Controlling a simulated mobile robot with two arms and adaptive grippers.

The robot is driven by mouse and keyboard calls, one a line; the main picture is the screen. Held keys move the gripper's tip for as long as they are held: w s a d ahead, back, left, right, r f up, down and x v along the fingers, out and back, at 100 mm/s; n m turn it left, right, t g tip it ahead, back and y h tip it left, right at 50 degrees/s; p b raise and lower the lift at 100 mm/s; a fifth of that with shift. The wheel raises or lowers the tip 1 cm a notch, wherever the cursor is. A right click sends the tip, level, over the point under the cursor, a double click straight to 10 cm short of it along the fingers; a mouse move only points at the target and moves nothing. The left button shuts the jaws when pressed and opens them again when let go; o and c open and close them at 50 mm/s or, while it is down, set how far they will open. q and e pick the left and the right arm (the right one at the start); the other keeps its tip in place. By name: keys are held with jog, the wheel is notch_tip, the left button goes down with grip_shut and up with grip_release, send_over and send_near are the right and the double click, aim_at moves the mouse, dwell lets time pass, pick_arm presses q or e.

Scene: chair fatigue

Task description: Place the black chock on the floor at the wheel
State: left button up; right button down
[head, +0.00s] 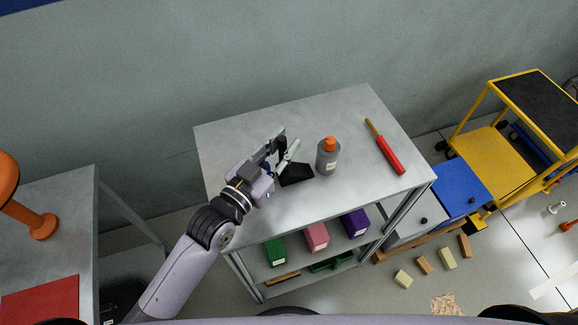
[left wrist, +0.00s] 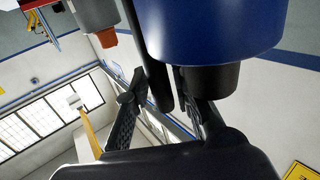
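The black chock (head: 296,175) is on the grey table, just right of my left gripper (head: 289,140) in the head view. The two fingers point up and right, with a gap between them. The chock lies beside the lower finger, outside the gap; whether they touch I cannot tell. In the left wrist view the dark finger pads (left wrist: 163,120) stand apart; a broad black shape covers the bottom, and I cannot tell what it is. My right gripper is not in view.
A grey bottle with an orange cap (head: 328,157) stands right of the chock; it also shows in the left wrist view (left wrist: 100,22). A red-handled tool (head: 388,152) lies farther right on the table (head: 235,140). Wooden blocks (head: 447,258) lie on the floor near the blue cabinet (head: 462,190).

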pick_arm(q)
grip_shut()
jog(key=shift+r, duration=0.15)
dwell(0.5)
